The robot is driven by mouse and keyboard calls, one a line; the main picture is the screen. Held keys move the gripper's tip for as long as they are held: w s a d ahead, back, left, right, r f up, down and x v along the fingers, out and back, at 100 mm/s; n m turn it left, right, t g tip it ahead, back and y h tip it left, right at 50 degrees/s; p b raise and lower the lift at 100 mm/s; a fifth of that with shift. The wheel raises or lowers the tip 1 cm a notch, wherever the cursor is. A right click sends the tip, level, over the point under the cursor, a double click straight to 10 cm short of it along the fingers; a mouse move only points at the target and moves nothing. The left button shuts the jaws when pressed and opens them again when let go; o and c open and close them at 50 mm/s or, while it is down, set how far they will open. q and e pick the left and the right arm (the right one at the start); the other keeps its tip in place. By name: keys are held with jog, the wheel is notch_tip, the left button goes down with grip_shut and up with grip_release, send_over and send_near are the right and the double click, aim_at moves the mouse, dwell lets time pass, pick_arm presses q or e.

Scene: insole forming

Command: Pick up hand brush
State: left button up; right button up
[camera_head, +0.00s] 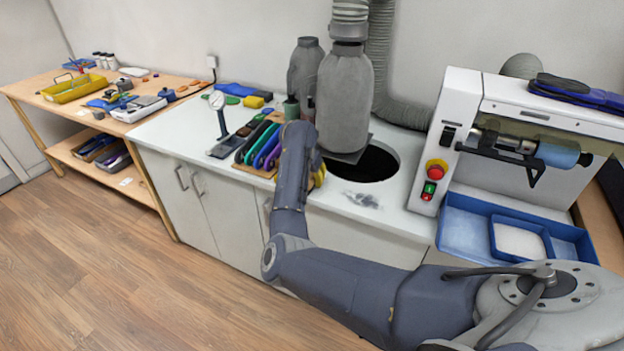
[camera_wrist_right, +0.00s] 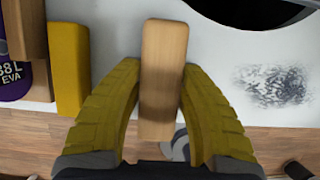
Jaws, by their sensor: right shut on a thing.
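The hand brush (camera_wrist_right: 163,50) shows in the right wrist view as a pale wooden block with rounded corners; no bristles can be seen from this side. My right gripper (camera_wrist_right: 162,78), with yellow ridged fingers, is shut on it, one finger along each long side. In the head view my right gripper (camera_head: 318,175) is at the counter's front edge, mostly behind my right arm. The brush cannot be made out there. Whether it touches the counter cannot be told. My left gripper is not in view.
A dark round opening (camera_head: 372,166) and a patch of grey dust (camera_head: 362,200) lie on the white counter (camera_head: 398,212) to the right. A rack of coloured insole shapes (camera_head: 258,148) stands close on the left. A machine (camera_head: 452,125) with a blue tray (camera_head: 462,238) is farther right.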

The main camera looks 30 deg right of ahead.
grip_shut()
notch_tip(320, 180, up, 20)
dwell(0.7)
jog(key=o, duration=0.5)
grip_release()
grip_shut()
